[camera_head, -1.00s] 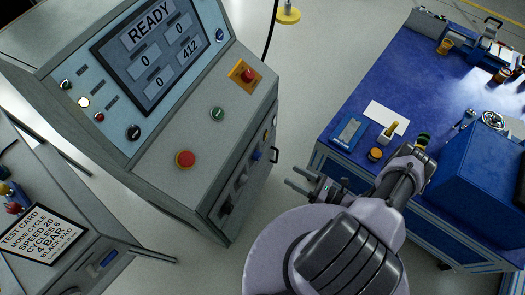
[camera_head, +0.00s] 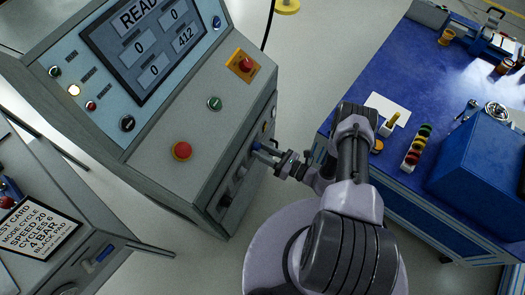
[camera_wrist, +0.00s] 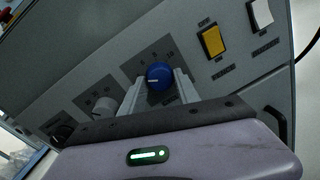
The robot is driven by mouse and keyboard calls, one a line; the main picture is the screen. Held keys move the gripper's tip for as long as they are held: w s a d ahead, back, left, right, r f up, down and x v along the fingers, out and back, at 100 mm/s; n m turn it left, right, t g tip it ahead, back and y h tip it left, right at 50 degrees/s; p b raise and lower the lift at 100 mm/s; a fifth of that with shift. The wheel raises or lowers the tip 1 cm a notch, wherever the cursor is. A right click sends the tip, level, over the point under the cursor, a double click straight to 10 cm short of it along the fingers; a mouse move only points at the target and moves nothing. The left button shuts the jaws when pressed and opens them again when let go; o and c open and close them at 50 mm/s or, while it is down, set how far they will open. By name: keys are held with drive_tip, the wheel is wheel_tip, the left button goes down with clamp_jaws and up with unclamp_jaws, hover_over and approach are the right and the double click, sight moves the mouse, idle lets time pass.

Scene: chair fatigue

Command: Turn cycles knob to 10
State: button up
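The blue knob (camera_wrist: 159,75) is on the grey lower panel of the test machine in the wrist view.
A white-grey knob (camera_wrist: 104,107) and a black knob (camera_wrist: 62,132) sit left of the blue knob. Yellow (camera_wrist: 212,41) and white (camera_wrist: 261,13) switches sit right. A blue-topped workbench (camera_head: 385,65) stands close to my arm. A red button (camera_head: 181,151) is on the console top.

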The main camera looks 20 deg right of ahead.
clamp_jaws()
drive_tip(key=shift+m, duration=0.3)
drive_tip(key=m+b, duration=0.2)
drive_tip(key=m, duration=0.2)
drive_tip(key=m+g+b, duration=0.1)
drive_tip(key=m+b, duration=0.1)
drive_tip(key=m, duration=0.4)
drive_tip(key=shift+r, duration=0.1)
drive_tip(key=m+b, duration=0.1)
drive_tip(key=m, duration=0.5)
drive_tip(key=shift+r+g, duration=0.15)
drive_tip(key=shift+g, duration=0.25)
drive_tip(key=m+y, duration=0.1)
drive_tip(key=m, duration=0.4)
drive_tip(key=shift+w+d+m+g, duration=0.1)
drive_tip(key=shift+m+g, duration=0.2)
drive_tip(key=shift+g, duration=0.1)
